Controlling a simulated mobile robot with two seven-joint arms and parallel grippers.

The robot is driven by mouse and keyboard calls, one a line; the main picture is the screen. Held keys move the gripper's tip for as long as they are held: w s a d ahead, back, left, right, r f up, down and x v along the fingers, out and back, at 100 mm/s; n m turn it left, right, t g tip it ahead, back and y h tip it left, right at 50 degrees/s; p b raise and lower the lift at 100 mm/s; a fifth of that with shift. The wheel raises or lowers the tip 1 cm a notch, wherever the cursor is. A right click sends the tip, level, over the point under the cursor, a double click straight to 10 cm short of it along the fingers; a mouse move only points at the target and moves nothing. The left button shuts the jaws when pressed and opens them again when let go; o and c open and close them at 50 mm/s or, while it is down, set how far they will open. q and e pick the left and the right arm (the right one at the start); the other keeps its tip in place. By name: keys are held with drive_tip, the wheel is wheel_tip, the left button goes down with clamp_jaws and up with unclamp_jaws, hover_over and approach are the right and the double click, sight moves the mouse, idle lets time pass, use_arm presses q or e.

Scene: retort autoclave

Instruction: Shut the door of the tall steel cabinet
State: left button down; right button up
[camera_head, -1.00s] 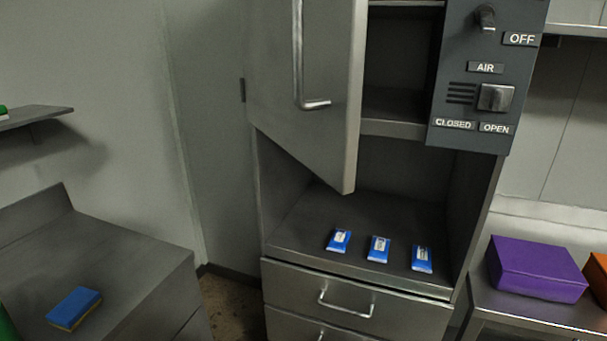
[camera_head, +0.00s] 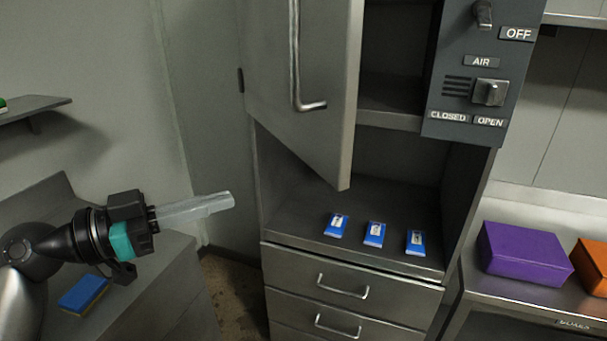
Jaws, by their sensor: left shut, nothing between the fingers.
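The tall steel cabinet (camera_head: 272,250) stands in the middle of the view. Its grey door (camera_head: 332,140), hinged on the left, stands part open and swings out toward me. A long bar handle (camera_head: 297,60) runs down the door's face and bends at its lower end. The dark inside (camera_head: 392,80) shows to the right of the door. My left gripper (camera_head: 232,200) is shut and empty, pointing right. In the picture it is left of and below the door, apart from it. My right gripper is not in view.
A control panel (camera_head: 470,90) with knobs is right of the opening. Several blue packets, one here (camera_head: 375,234), lie in the open bay below. A purple box (camera_head: 524,252) and an orange box (camera_head: 592,262) sit on the right bench. A blue sponge (camera_head: 84,294) lies on the left counter.

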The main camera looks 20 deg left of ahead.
sight(321, 174)
use_arm(q)
drive_tip(key=p+x, duration=0.5)
drive_tip(key=x, duration=0.8)
drive_tip(key=shift+r, duration=0.15)
drive_tip(key=shift+w+d, duration=0.35)
drive_tip(key=shift+w, duration=0.05)
drive_tip(key=shift+f, duration=0.2)
